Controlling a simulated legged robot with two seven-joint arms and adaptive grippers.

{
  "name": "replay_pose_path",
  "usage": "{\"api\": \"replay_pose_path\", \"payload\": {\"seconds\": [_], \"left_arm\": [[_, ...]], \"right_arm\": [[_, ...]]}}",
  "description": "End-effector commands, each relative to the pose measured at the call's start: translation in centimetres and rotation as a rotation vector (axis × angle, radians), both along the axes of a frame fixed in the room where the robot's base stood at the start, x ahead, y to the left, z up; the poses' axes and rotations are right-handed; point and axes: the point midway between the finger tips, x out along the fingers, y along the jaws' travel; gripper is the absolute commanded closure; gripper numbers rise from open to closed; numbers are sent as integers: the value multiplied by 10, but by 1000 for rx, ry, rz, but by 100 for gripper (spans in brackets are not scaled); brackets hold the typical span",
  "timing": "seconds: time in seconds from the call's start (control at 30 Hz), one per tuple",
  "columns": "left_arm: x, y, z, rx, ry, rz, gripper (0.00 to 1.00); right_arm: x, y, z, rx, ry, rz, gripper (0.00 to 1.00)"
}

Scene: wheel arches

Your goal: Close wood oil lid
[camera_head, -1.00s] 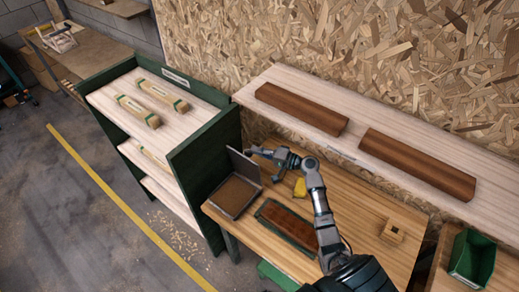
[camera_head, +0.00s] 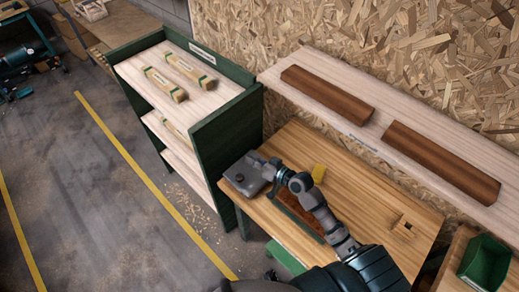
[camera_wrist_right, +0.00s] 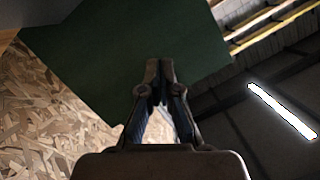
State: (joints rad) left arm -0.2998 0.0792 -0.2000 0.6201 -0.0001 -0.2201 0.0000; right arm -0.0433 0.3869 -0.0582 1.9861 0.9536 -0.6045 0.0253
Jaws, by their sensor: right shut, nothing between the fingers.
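The wood oil container's grey lid (camera_head: 243,182) lies down over the container at the table's left corner, with a dark round spot on top. The oil inside does not show. Whether the lid is fully seated cannot be told. My right gripper (camera_head: 272,170) is at the lid's right side, partly merging with it in the picture; whether they touch is unclear. In the right wrist view its fingers (camera_wrist_right: 160,68) meet at the tips, empty, in front of a dark green panel. My left gripper is not in view.
A green tray with a brown piece (camera_head: 297,214) is partly hidden behind my right arm. A yellow object (camera_head: 319,173) and a small wooden block (camera_head: 405,228) lie on the table (camera_head: 368,205). The green shelf unit (camera_head: 228,145) stands close on the left.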

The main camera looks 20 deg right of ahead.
Motion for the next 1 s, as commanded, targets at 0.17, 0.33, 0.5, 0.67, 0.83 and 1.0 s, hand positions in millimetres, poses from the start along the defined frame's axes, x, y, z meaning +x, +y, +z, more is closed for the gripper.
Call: {"api": "replay_pose_path", "payload": {"seconds": [0.17,0.33,0.5,0.67,0.83,1.0], "left_arm": [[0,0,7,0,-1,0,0],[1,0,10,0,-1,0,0],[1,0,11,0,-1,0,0],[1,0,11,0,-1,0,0],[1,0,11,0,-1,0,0],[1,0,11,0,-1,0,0]], "right_arm": [[-9,20,-19,-150,-60,2,100],[-14,34,-38,-283,-116,2,100],[-18,43,-56,-390,-160,1,100],[-20,48,-68,-412,-170,0,100],[-21,50,-76,-410,-169,0,100],[-21,52,-80,-409,-166,0,100]]}}
